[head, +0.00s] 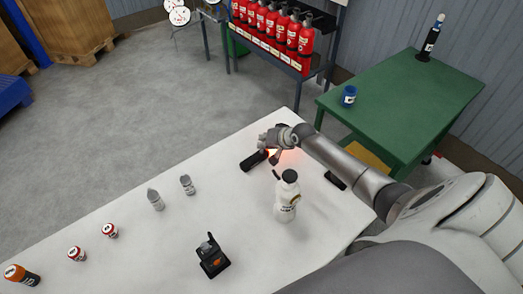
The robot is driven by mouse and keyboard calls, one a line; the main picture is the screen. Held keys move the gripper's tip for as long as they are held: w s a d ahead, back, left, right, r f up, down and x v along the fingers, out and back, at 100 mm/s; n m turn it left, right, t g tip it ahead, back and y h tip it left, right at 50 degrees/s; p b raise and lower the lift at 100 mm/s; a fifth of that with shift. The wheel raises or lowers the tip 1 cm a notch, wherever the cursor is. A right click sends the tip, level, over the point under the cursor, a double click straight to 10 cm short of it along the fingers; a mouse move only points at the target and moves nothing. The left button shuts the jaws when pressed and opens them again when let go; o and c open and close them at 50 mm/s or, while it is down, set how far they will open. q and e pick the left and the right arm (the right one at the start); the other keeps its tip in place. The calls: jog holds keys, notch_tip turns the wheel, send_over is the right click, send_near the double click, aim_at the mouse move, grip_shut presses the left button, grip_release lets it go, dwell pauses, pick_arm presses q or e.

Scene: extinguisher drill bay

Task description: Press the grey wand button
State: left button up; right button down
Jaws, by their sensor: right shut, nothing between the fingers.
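A short black wand (254,160) lies on the white table (120,264), near its far edge. My right gripper (269,149) is shut and empty, low over the wand's right end. A reddish-orange glow shows on the table beside the fingers. The gripper covers that end of the wand, and I cannot make out a grey button or tell whether a finger touches it. My left gripper is not in view.
A white bottle with a black cap (287,198) stands close in front of my right gripper. A black device (212,257) stands nearer. Small grey bottles (155,199), red-and-white cans (76,254) and an orange can (20,276) stand left. A green table (410,105) is behind right.

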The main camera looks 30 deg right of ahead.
aim_at(264, 151)
notch_tip(264, 151, up, 6)
jog(key=p, duration=0.5)
jog(key=shift+s+f, duration=0.1)
jog(key=shift+f, duration=0.05)
